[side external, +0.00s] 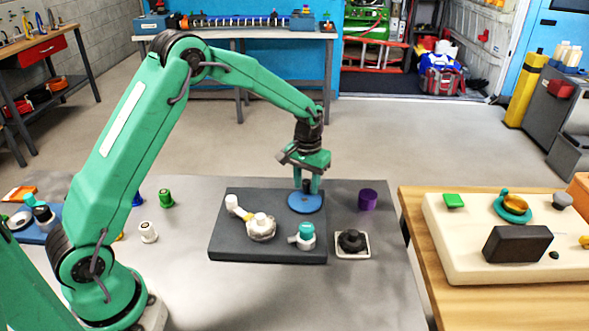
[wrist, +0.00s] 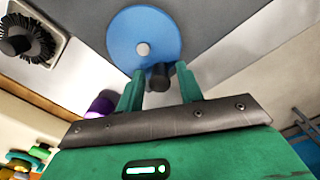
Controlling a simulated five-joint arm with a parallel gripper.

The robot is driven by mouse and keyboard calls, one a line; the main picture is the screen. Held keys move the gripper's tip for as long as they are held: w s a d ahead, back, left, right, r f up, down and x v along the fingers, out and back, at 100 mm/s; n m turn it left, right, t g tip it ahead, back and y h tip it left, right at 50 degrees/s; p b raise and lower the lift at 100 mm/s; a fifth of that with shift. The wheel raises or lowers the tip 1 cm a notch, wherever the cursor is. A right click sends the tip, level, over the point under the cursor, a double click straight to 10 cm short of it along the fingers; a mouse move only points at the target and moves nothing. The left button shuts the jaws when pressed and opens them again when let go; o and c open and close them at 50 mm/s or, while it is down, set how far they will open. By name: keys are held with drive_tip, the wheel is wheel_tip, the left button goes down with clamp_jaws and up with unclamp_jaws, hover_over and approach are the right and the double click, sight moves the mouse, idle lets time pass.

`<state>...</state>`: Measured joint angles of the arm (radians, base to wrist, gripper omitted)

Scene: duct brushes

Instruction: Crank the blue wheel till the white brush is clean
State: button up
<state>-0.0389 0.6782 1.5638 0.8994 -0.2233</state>
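The blue wheel (side external: 306,204) lies flat on the right part of a dark grey board. In the wrist view the wheel (wrist: 143,30) shows a pale hub and a dark crank knob (wrist: 159,77) near its rim. My gripper (side external: 307,187) points down over the wheel. In the wrist view its two green fingers (wrist: 160,78) stand apart on either side of the knob, with gaps visible, so it is open. A whitish round piece (side external: 261,230) sits on the board left of the wheel, perhaps the white brush; its bristles and cleanness are too small to tell.
The board (side external: 235,249) also bears a teal-topped white fitting (side external: 303,236) and a white cylinder (side external: 232,203). A black brush (side external: 351,240) sits in a white tray on the right. A purple cylinder (side external: 368,200) stands behind it. The grey table's front is clear.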

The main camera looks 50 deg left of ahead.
drive_tip(key=shift+c, duration=0.5)
drive_tip(key=c, duration=0.5)
drive_tip(key=shift+s+a, duration=0.4)
drive_tip(key=shift+s, duration=0.15)
drive_tip(key=shift+s+a, duration=0.1)
drive_tip(key=shift+s, duration=0.6)
